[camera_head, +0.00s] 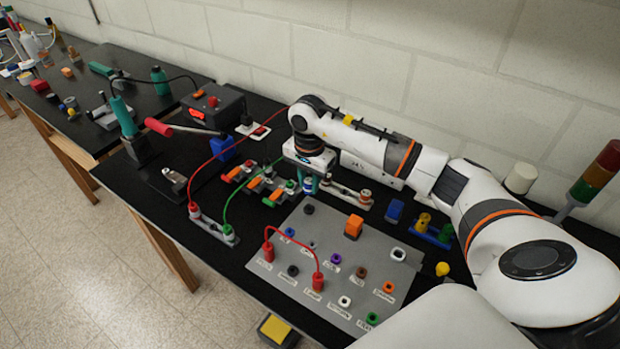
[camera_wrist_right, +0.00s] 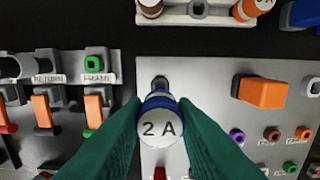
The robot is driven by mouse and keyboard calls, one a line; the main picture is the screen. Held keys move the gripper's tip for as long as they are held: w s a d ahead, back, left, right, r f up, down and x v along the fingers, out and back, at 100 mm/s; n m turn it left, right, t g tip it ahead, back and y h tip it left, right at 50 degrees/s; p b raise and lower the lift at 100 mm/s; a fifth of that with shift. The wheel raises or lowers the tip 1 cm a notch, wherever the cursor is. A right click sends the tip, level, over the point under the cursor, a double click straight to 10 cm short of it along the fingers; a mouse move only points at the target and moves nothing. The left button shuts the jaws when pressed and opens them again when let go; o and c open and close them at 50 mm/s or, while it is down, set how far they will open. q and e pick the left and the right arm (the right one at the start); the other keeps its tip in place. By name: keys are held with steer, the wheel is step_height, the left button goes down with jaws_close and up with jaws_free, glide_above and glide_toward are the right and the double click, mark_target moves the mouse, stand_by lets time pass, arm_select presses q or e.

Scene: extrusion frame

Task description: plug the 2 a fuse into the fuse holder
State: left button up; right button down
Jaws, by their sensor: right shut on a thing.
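My right gripper (camera_head: 311,182) is shut on the 2 A fuse, and its green fingers also show in the wrist view (camera_wrist_right: 158,128). The fuse (camera_wrist_right: 157,122) has a white cap reading "2 A" and a blue band, and its cap faces the wrist camera. It is held near the upper left of the grey panel (camera_head: 338,237). A dark grey socket (camera_wrist_right: 160,83) on that panel shows just beyond the fuse; I cannot tell whether this is the fuse holder. The fuse's lower end is hidden. My left gripper is not in view.
An orange block (camera_head: 353,227) and coloured sockets stand on the panel. Orange-levered terminals (camera_head: 262,184) are left of the gripper. Red leads arc nearby.

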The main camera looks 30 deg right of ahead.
mark_target(309, 181)
steer(key=shift+f+b, duration=0.75)
steer(key=shift+f, duration=0.65)
steer(key=shift+f+b, duration=0.8)
steer(key=shift+f, duration=0.7)
steer(key=shift+b, duration=0.7)
steer(key=shift+f+b, duration=0.45)
steer(key=c, duration=1.1)
jaws_free()
step_height(309, 181, up, 12)
steer(key=shift+r+b, duration=0.1)
steer(key=shift+b, duration=1)
